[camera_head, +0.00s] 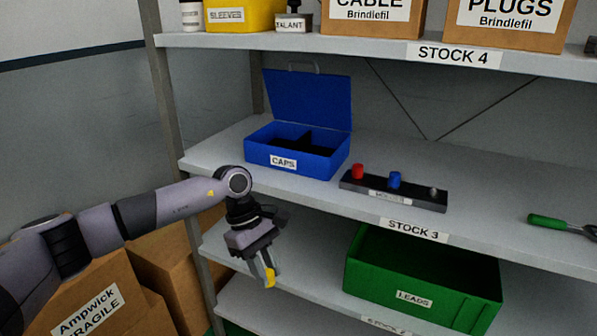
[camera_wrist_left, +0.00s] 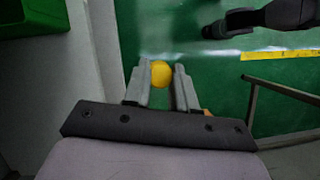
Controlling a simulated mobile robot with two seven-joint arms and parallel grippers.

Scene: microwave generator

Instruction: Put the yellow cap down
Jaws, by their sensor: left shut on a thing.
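The yellow cap (camera_wrist_left: 161,74) is held between the fingertips of my left gripper (camera_wrist_left: 160,85) in the left wrist view. In the head view the yellow cap (camera_head: 270,277) shows at the tips of my left gripper (camera_head: 266,275), which points down in front of the shelves, below the STOCK 3 shelf edge. An open blue box (camera_head: 310,163) labelled CAPS stands on the STOCK 3 shelf, lid up, with a divider inside. A dark rack (camera_head: 414,199) beside it holds a red cap (camera_head: 358,171), a blue cap (camera_head: 394,180) and a grey piece (camera_head: 434,191). My right gripper is not in view.
A green LEADS bin (camera_head: 470,312) is on the shelf below. A green-handled tool (camera_head: 547,221) lies at the right of the STOCK 3 shelf. Cardboard boxes (camera_head: 110,290) stand at lower left. The shelf between rack and tool is clear.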

